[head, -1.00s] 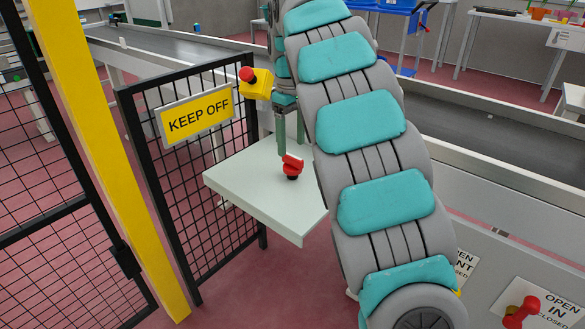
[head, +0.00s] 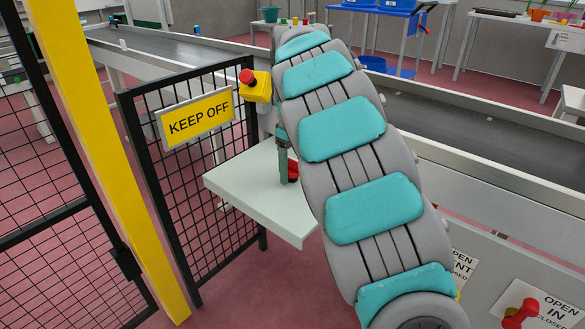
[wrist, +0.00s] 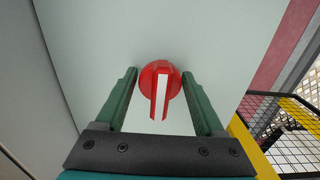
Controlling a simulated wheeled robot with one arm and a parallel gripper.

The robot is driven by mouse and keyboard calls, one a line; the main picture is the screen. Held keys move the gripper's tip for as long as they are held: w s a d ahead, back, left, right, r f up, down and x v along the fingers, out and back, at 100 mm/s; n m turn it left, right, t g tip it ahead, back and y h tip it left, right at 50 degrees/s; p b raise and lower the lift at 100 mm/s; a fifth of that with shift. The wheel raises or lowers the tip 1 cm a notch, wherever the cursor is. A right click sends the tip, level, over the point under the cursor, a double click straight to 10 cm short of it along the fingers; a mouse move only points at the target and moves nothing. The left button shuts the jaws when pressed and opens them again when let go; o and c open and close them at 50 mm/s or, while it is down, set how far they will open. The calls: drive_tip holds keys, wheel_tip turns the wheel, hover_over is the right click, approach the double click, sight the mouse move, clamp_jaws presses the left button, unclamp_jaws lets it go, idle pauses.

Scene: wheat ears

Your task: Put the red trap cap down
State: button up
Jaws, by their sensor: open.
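The red trap cap (wrist: 174,82) has a white stripe along its raised handle. In the wrist view it sits between the two green fingers of my gripper (wrist: 159,73), against the pale board. The fingers are apart, one on each side, close to its round edge; I cannot tell whether either touches it. In the head view the red cap (head: 294,170) is low at the pale shelf (head: 245,190), partly hidden by a finger of my gripper (head: 285,180) and by my arm.
A yellow box with a red button (head: 255,86) and a KEEP OFF sign (head: 196,117) are on the black mesh fence beside the shelf. A conveyor (head: 450,130) runs behind. A red handle (head: 520,315) is at the lower right. The shelf's left part is clear.

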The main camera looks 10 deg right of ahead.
drive_tip(key=shift+r, duration=0.1)
clamp_jaws()
idle(0.5)
